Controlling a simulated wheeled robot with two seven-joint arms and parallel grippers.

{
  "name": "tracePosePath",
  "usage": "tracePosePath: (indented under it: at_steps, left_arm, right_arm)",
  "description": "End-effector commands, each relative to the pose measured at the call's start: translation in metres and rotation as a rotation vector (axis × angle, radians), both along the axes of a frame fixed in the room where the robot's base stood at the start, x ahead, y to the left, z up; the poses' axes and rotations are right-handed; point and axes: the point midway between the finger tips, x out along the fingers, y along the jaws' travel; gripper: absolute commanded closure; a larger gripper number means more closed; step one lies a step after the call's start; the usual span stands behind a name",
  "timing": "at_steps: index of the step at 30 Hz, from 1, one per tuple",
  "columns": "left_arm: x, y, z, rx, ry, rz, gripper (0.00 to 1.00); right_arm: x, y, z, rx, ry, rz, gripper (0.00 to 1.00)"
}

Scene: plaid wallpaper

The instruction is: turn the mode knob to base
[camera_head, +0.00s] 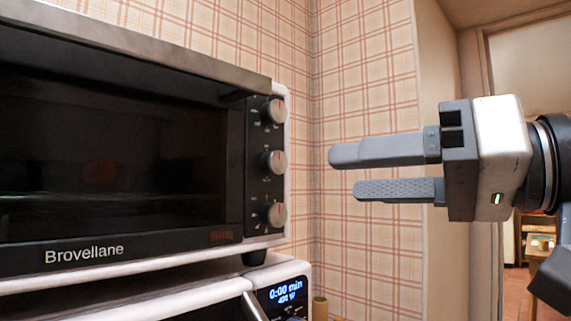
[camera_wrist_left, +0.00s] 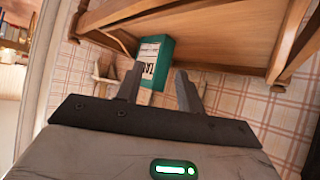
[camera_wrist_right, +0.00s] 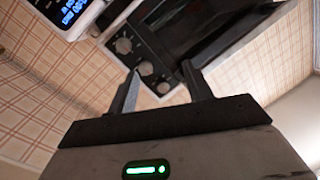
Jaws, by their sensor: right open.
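A toaster oven marked Brovellane (camera_head: 120,228) fills the left of the head view. On its right panel are three round silver knobs in a column: top (camera_head: 275,110), middle (camera_head: 274,161) and bottom (camera_head: 276,214). Their labels are too small to read, so I cannot tell which is the mode knob. My right gripper (camera_head: 345,172) is open and empty, to the right of the middle knob and apart from it. In the right wrist view the knobs (camera_wrist_right: 146,68) show beyond and between its fingers (camera_wrist_right: 161,70). My left gripper (camera_wrist_left: 158,72) is open and empty, away from the oven.
A second appliance with a lit blue display (camera_head: 286,290) stands below the oven. The plaid wall (camera_head: 365,90) is behind. Free air lies between the right fingertips and the knobs. In the left wrist view, a green box (camera_wrist_left: 155,62) stands by wooden shelving (camera_wrist_left: 215,45).

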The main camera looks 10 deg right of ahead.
Motion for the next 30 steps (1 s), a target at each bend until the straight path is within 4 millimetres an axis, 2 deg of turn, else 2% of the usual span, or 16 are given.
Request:
tracePosePath:
  at_steps: [3, 8, 14, 24, 30]
  left_arm:
    - [0.001, 0.0, 0.001, -0.002, -0.005, 0.0, 0.62]
    - [0.001, -0.001, 0.004, -0.003, -0.007, -0.001, 0.62]
    - [0.0, 0.0, 0.01, 0.008, -0.001, -0.003, 0.62]
    - [-0.004, 0.004, 0.012, 0.033, 0.022, -0.009, 0.62]
    - [-0.002, 0.006, 0.019, 0.037, 0.013, -0.005, 0.62]
  right_arm:
    - [-0.002, -0.025, 0.015, -0.118, -0.13, -0.143, 0.5]
    - [0.002, -0.035, 0.023, -0.175, -0.181, -0.214, 0.5]
    - [0.026, -0.018, 0.024, -0.177, -0.179, -0.209, 0.5]
    - [0.088, 0.024, 0.024, -0.174, -0.176, -0.208, 0.5]
    - [0.116, 0.041, 0.023, -0.173, -0.176, -0.21, 0.5]
